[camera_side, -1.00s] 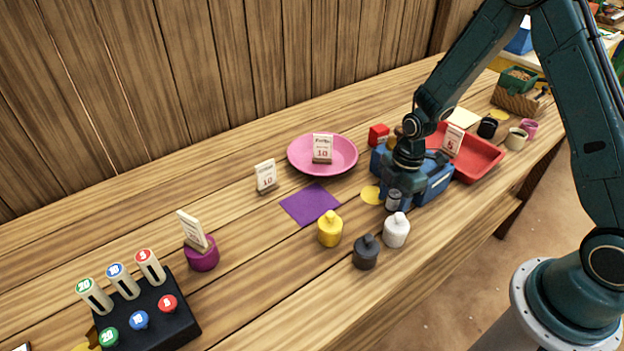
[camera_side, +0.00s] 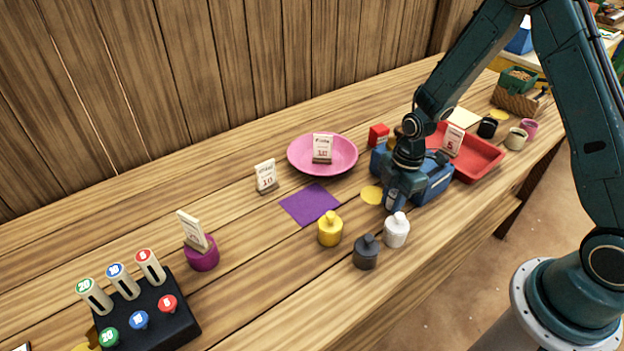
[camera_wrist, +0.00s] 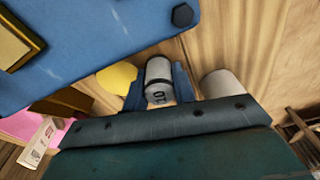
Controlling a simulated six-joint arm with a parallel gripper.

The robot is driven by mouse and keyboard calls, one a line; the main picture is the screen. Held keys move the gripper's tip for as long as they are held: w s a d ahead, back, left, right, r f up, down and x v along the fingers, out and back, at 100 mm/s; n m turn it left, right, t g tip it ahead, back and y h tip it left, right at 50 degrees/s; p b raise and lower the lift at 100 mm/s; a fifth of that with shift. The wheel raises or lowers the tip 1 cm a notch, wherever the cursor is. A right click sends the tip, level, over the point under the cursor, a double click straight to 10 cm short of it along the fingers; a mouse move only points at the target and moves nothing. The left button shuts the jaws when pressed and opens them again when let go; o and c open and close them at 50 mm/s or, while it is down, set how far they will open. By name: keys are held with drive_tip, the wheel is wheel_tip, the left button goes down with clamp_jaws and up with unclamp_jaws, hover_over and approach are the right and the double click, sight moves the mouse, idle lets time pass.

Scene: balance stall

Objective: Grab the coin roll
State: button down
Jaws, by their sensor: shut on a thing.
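The coin roll (camera_wrist: 158,72) is a small pale grey cylinder with a dark band and a dark number that looks like 10. In the wrist view it stands between the two blue fingers of my gripper (camera_wrist: 159,88), which is shut on it. In the side view my gripper (camera_side: 392,200) points down in front of the blue box, and its fingers mostly hide the roll. I cannot tell whether the roll still touches the table.
The blue box (camera_side: 433,186) is close behind my gripper. A white bottle (camera_side: 396,232), a dark bottle (camera_side: 365,254) and a yellow bottle (camera_side: 330,229) stand in front. A yellow disc (camera_side: 371,195) lies to the left. A red tray (camera_side: 482,160) is right of the box.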

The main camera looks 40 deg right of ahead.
sight(394, 192)
drive_tip(key=shift+r, duration=0.2)
wheel_tip(394, 192, up, 20)
drive_tip(key=shift+f, duration=0.15)
idle(0.6)
drive_tip(key=shift+w, duration=0.1)
idle(0.4)
